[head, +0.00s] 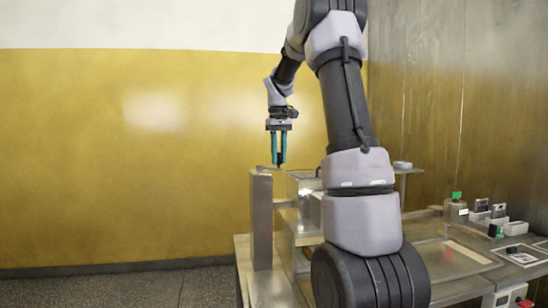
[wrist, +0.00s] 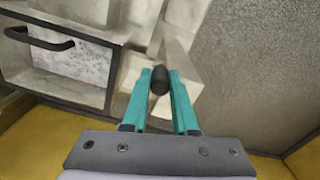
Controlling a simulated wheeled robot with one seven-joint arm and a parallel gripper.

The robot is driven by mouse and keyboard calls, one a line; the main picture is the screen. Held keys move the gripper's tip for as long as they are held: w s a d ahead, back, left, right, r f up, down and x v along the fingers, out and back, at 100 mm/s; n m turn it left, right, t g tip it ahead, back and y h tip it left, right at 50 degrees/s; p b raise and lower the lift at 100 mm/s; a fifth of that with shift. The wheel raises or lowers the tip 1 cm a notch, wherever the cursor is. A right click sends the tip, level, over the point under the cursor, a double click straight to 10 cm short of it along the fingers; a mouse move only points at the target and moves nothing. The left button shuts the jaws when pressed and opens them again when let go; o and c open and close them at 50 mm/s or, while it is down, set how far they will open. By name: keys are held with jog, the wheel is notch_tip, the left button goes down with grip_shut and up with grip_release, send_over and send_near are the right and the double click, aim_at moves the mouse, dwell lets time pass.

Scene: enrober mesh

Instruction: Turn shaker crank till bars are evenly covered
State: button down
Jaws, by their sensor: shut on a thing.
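My gripper (head: 278,163) is above a tall metal post at the left end of the machine, its teal fingers pointing down. In the wrist view my gripper (wrist: 160,80) is closed around a dark, rounded knob, which I take to be the handle of the shaker crank (wrist: 159,79). The rest of the crank is mostly hidden. In the wrist view a framed opening (wrist: 72,60) beside the gripper shows a pale, speckled surface inside. I cannot make out any bars or how they are covered.
The metal post (head: 262,222) and machine frame stand close below my gripper. A dark curved handle (wrist: 40,42) lies to the left in the wrist view. A bench on the right holds a tray (head: 447,260) and several small boxes (head: 490,212). The floor (head: 130,288) at left is clear.

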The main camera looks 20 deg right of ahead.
jog(key=w+d+n, duration=0.4)
jog(key=w+n, duration=0.4)
jog(key=n, duration=0.5)
jog(key=shift+n, duration=0.3)
dwell(0.4)
jog(key=c, duration=0.7)
grip_release()
notch_tip(320, 180, up, 11)
jog(key=shift+f, duration=0.1)
